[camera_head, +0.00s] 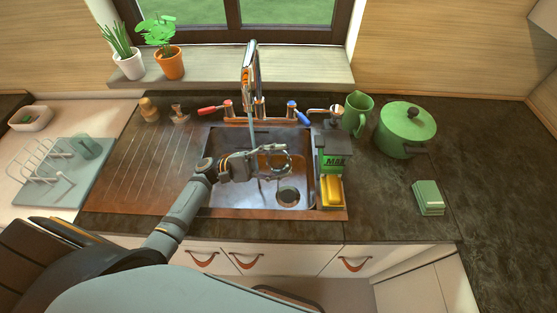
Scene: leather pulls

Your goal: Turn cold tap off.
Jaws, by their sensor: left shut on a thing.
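The cold tap has a blue handle (301,115) at the back right of the sink, pointing toward the lower right. The red-handled tap (212,109) is at the back left, and the tall metal spout (250,65) stands between them. A thin pale streak, perhaps water, runs below the spout. My left gripper (277,158) is over the sink basin, in front of and below the blue handle and apart from it. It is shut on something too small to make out. My right gripper is not in view.
A green box (333,158) and yellow sponge (331,190) stand at the sink's right edge. A green jug (356,113) and green pot (404,130) are farther right. A drying rack (45,165) is at left. The front right counter is mostly clear.

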